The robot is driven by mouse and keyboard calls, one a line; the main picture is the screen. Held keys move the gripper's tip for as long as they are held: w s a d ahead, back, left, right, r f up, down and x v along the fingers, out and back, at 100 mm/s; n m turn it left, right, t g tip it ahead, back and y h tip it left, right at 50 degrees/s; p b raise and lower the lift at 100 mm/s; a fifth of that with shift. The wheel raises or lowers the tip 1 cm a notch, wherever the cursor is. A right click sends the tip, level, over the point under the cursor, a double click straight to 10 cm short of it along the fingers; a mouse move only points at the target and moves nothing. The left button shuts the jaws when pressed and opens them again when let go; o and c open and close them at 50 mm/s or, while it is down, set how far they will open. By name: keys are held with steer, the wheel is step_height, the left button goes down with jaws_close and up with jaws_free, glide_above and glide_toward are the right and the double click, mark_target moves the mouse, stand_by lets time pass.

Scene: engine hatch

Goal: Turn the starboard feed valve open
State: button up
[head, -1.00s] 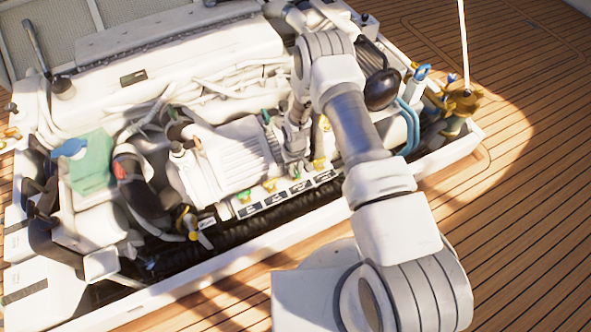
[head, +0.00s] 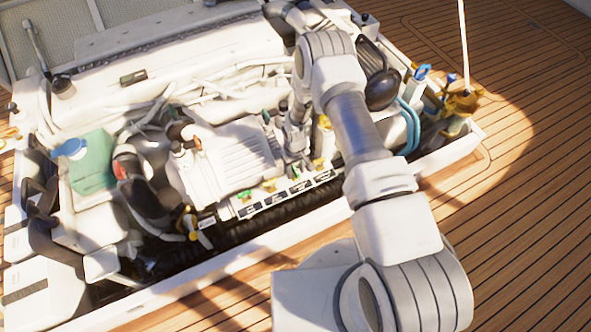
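A row of small valves with yellow and green handles stands along the front of the engine, above a strip of dark labels (head: 290,190). The labels are too small to read, so I cannot tell which valve is the starboard feed valve. One green-yellow handle (head: 245,196) shows at the left end of the row and a yellow one (head: 320,163) at the right. My gripper (head: 297,158) points down at the row, close to the valves between these two. Its fingers are small and blend with the parts behind, so their opening and any contact are unclear.
The white engine block (head: 235,155) lies just left of my gripper. A black ribbed hose (head: 260,222) runs below the labels. Blue hoses (head: 408,130) and a brass fitting (head: 460,103) are at right. The white hatch rim (head: 250,252) borders open wooden deck.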

mark_target(295, 170)
step_height(295, 170, up, 18)
steer(key=p, duration=0.6)
steer(key=shift+f, duration=0.25)
